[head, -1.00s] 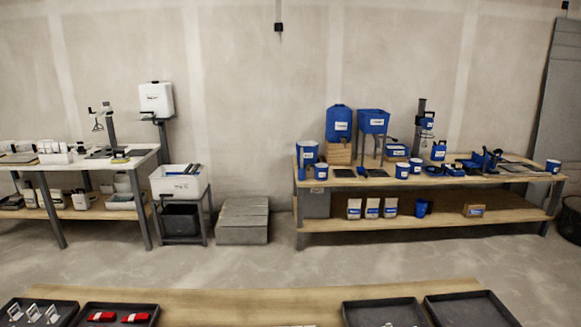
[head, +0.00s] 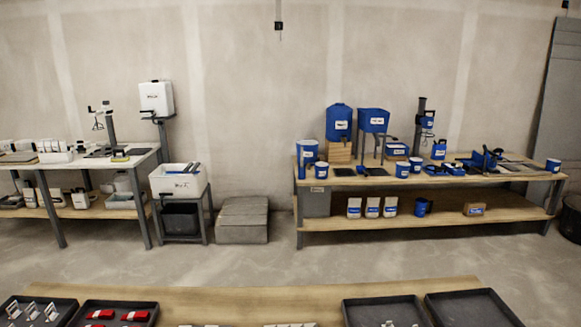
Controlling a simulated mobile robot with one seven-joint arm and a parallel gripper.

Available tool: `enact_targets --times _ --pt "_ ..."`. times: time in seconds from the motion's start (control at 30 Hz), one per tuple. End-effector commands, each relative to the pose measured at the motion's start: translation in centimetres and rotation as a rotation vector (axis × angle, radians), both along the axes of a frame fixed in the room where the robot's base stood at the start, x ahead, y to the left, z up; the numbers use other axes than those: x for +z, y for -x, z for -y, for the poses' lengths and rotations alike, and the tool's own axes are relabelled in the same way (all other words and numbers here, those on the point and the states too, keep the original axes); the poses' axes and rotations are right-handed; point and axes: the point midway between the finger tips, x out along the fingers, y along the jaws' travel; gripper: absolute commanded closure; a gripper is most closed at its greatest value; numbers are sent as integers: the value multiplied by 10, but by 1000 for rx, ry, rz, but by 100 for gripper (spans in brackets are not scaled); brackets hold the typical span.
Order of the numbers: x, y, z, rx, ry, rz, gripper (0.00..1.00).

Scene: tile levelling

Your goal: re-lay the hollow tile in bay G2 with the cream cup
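My gripper is not in view. No tile, no bay marked G2 and no cup that I can tell to be cream shows in the head view. Several blue cups and tubs, such as the blue cup (head: 402,170), stand on the right bench (head: 340,181). White goods stand on the left bench (head: 130,160), too small to tell apart.
A near wooden table (head: 250,298) runs along the bottom edge. It bears dark trays, one with red pieces (head: 100,314) and one with white clips (head: 32,309); two are at right (head: 380,312). A white bin (head: 180,183) and grey box (head: 242,220) stand between the benches.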

Motion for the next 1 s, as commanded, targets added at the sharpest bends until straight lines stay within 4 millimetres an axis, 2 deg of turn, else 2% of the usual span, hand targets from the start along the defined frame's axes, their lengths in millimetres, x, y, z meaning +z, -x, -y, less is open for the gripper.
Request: enact_targets --times 0.83,0.87,1.0 --pt "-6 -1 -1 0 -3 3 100" --pt "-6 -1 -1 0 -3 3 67" --pt "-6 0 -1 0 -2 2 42"
